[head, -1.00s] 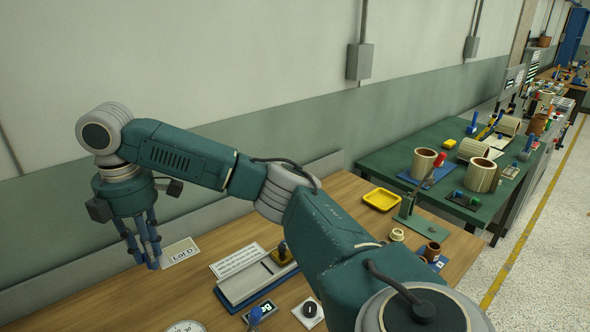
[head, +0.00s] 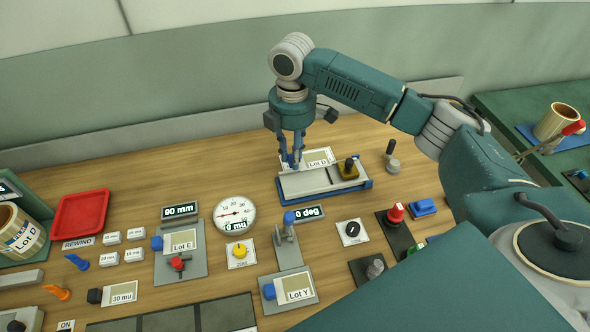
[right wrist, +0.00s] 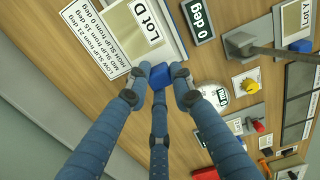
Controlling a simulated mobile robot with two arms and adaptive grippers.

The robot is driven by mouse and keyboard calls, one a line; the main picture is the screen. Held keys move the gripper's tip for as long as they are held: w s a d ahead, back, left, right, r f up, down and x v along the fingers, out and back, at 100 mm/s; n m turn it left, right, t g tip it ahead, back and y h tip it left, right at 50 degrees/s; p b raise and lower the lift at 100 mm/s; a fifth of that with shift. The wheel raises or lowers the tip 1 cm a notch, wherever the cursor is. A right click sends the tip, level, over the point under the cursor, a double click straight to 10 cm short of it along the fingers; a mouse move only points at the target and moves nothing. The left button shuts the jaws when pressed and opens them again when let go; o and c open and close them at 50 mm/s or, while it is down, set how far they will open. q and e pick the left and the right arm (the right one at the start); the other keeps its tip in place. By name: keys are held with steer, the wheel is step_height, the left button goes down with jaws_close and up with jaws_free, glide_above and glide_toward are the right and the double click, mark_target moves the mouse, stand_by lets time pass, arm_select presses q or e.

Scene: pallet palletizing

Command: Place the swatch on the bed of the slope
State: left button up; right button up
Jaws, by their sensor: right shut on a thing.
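The swatch (head: 320,156), a white card marked Lot D with a beige patch, is over the far side of the slope (head: 305,184). The slope has a pale, flat bed on a blue base, with a yellow-and-black block (head: 348,169) at its right end. My right gripper (head: 293,165) is shut on the swatch's blue end tab, which shows between the fingers in the right wrist view (right wrist: 160,76). The card extends right from the fingers. I cannot tell whether it touches the bed. My left gripper is not in view.
A 0 deg display (head: 304,214) stands in front of the slope. A round dial (head: 234,214) is to the left. Swatches Lot E (head: 184,240) and Lot Y (head: 298,290) lie on their fixtures. A red tray (head: 82,213) sits far left.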

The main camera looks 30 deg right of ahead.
mark_target(293, 184)
step_height(293, 184, down, 3)
steer(key=shift+f+p, duration=0.35)
steer(key=shift+f, duration=0.35)
step_height(293, 184, down, 4)
steer(key=shift+r+p, duration=0.15)
steer(key=shift+p, duration=0.25)
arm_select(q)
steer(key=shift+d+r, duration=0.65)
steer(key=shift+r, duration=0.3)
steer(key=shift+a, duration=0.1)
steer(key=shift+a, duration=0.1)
arm_select(e)
steer(key=o, duration=0.9)
steer(key=shift+o, duration=0.2)
